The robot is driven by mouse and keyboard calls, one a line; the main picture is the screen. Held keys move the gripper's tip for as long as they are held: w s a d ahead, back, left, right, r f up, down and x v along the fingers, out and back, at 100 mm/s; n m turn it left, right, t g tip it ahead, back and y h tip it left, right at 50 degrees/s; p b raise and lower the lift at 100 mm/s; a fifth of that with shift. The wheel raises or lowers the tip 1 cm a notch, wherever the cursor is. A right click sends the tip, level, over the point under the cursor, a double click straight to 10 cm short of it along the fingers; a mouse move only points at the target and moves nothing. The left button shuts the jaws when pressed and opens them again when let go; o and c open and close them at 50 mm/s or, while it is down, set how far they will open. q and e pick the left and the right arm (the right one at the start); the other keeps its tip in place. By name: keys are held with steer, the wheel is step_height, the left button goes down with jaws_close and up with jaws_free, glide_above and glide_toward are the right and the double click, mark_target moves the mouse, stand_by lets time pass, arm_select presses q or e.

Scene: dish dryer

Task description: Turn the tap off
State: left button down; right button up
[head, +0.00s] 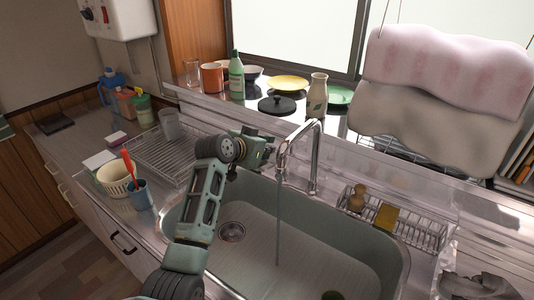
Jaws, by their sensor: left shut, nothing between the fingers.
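The chrome tap (317,160) stands at the back rim of the sink, with its curved spout reaching over the basin. A thin stream of water (278,225) falls from the spout into the grey-green sink (350,230). My left gripper (266,153) is shut and empty, just left of the tap at about the height of the spout's end. I cannot tell whether it touches the tap. The tap's handle is not clear to see.
A wire dish rack (165,157) stands left of the sink. A wire caddy (425,234) with a yellow sponge (386,217) is right of the tap. Pots and dishes line the sill.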

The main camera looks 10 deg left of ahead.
mark_target(263, 169)
arm_select(q)
steer(key=shift+s+a+f, duration=0.1)
steer(key=shift+s+f, duration=0.05)
steer(key=shift+f, duration=0.35)
steer(key=shift+s+f, duration=0.15)
steer(key=shift+f, duration=0.35)
steer(key=f+b, duration=0.1)
steer(key=t+b, duration=0.1)
steer(key=shift+s+a+f+b, duration=0.2)
steer(key=shift+s+f+b, duration=0.1)
steer(key=shift+s+f, duration=0.1)
steer(key=shift+s+a+f+b, duration=0.1)
steer(key=shift+s+f+b, duration=0.1)
steer(key=shift+f+b, duration=0.1)
steer(key=shift+s+a+f+h, duration=0.1)
steer(key=shift+s+f+h, duration=0.1)
steer(key=shift+s+h, duration=0.1)
